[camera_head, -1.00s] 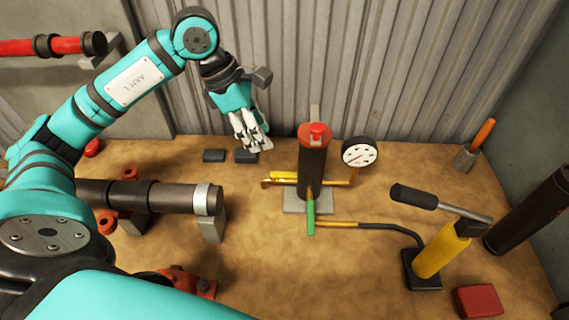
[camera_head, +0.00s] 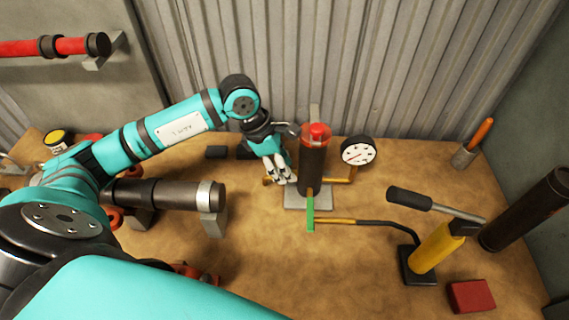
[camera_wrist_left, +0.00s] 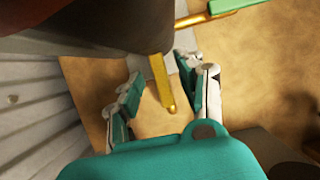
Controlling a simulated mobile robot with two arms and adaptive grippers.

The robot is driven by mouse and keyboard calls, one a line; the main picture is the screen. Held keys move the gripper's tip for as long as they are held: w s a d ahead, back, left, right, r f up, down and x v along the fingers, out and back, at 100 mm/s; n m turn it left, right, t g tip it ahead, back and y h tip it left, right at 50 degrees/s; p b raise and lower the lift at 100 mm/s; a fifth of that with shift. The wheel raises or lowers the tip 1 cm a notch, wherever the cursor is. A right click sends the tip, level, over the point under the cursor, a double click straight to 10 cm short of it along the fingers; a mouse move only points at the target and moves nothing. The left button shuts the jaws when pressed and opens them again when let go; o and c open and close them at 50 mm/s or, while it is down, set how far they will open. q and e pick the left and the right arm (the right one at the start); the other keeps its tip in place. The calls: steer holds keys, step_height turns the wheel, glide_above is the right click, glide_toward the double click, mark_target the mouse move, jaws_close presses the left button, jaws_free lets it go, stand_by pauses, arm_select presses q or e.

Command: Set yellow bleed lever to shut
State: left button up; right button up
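The yellow bleed lever (camera_wrist_left: 161,80) juts out from the base of the dark riser (camera_wrist_left: 110,25) in the left wrist view, its rounded free end toward my palm. My left gripper (camera_wrist_left: 160,78) is open, with one finger on each side of the lever and visible gaps to it. In the head view my left gripper (camera_head: 284,180) is low beside the left side of the riser (camera_head: 312,170), mostly covering the lever. The riser has a red cap (camera_head: 317,133) and stands on a grey plate (camera_head: 307,202). My right gripper is not in view.
A green-handled lever (camera_head: 310,213) is in front of the riser, near the hose from the yellow hand pump (camera_head: 430,248). A dial gauge (camera_head: 359,152) stands right of the riser. A dark horizontal pipe (camera_head: 168,194) lies to the left. Bare bench lies in front.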

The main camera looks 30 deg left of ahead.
arm_select(q)
jaws_close()
stand_by(0.4)
